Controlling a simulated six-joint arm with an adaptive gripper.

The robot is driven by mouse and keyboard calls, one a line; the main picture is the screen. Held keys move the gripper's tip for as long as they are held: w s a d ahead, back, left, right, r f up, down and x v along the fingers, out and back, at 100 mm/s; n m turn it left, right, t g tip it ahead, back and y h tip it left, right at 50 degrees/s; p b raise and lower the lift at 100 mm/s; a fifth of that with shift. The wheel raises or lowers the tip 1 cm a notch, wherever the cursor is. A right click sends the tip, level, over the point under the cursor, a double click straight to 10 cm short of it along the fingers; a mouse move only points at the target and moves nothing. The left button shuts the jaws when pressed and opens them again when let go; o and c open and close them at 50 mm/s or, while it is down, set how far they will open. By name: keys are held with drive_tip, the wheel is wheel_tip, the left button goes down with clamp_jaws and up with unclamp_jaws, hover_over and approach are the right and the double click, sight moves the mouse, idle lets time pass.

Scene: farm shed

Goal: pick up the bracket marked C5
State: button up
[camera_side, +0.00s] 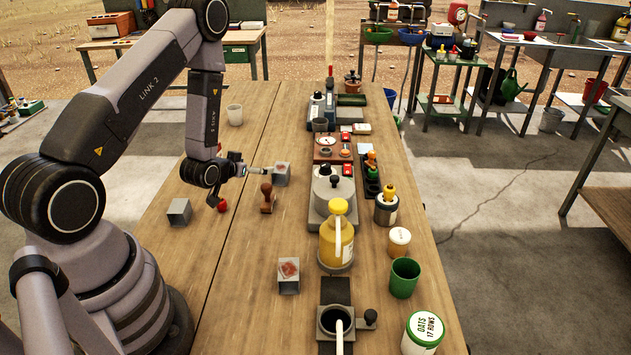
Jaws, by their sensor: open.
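Three small grey bracket-like blocks stand on the wooden table. Another block (179,212) is left of my wrist, with no mark that I can make out. The third block (289,275) is nearer the camera and has a reddish-brown patch. I cannot read C5 on any of them. My gripper (262,171) is open and reaches right, low over the table. Its fingertips are close to the first block; I cannot tell whether they touch it.
A wooden stamp (267,198) stands just below my gripper, and a red ball (222,206) is under my wrist. A white cup (235,115) stands behind. A yellow jug (337,238) and a row of tools line the right. The front left tabletop is clear.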

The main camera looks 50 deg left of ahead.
drive_tip(key=f, duration=0.2)
approach(280, 168)
drive_tip(key=x, duration=0.4)
drive_tip(key=shift+a, duration=0.35)
drive_tip(key=shift+d+x, duration=0.15)
drive_tip(key=shift+x, duration=1.2)
drive_tip(key=shift+d+x, duration=0.1)
drive_tip(key=shift+x, duration=1.3)
drive_tip(key=shift+c, duration=0.2)
drive_tip(key=c, duration=1.4)
